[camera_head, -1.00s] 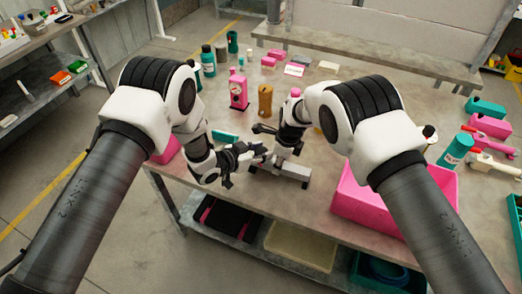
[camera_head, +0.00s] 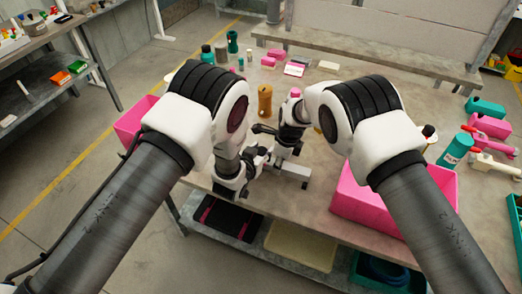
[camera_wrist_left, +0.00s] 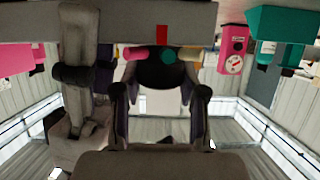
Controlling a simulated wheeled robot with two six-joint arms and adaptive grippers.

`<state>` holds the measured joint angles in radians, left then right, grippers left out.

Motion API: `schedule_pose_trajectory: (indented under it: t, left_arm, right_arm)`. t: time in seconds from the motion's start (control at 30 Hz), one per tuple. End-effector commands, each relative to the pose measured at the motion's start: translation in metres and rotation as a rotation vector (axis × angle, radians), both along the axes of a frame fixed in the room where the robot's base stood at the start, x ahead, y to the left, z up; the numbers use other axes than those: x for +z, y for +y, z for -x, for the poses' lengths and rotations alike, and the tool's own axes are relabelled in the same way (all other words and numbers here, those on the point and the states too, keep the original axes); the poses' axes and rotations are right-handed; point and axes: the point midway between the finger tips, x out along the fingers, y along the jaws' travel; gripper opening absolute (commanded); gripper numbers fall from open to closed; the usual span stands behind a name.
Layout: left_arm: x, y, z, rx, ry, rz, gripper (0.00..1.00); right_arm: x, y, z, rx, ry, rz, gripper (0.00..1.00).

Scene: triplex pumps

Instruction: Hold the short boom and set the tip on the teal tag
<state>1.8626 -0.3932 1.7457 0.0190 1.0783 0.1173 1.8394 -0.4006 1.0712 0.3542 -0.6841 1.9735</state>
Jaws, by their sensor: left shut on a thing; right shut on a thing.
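A grey metal stand with a long bar (camera_head: 293,170) is on the near part of the bench; I take it to carry the short boom. My left gripper (camera_head: 258,156) is shut on a dark part at its left side. In the left wrist view its fingers (camera_wrist_left: 159,110) flank a dark rounded part (camera_wrist_left: 160,74) with a teal round spot (camera_wrist_left: 168,56). A grey bar with a red mark (camera_wrist_left: 162,36) crosses above. My right gripper (camera_head: 283,157) reaches down to the stand, shut on a part its wrist largely hides. I cannot make out the tip or the teal tag clearly.
A brown bottle (camera_head: 265,100) stands behind the grippers. Another pink bin (camera_head: 135,118) is at the left.

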Motion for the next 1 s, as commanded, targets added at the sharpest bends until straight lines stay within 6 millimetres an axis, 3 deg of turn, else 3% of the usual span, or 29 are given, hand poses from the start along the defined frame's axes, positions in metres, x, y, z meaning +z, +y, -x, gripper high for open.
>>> schedule_pose_trajectory:
  t: [0.17, 0.2, 0.27, 0.77, 1.0]
  left_arm:
    - [-0.0004, -0.0010, 0.0002, -0.003, 0.000, 0.000, 0.07]
    - [-0.0004, -0.0010, 0.0002, -0.003, 0.000, 0.000, 0.48]
    - [-0.0004, -0.0009, 0.0002, -0.003, 0.000, 0.000, 0.68]
    - [-0.0003, 0.0001, -0.0001, -0.007, 0.000, 0.001, 0.68]
    - [-0.0002, 0.0019, -0.0015, -0.144, 0.001, 0.002, 0.68]
  right_arm:
    - [-0.0009, 0.0011, 0.0010, 0.001, 0.002, -0.001, 0.00]
    - [-0.0009, 0.0010, 0.0011, 0.001, 0.002, -0.001, 0.00]
    - [-0.0009, 0.0009, 0.0010, 0.001, 0.002, -0.001, 0.00]
    - [-0.0009, -0.0001, 0.0006, 0.000, 0.001, 0.001, 0.00]
    - [-0.0008, -0.0003, 0.0004, 0.000, 0.001, 0.001, 0.00]
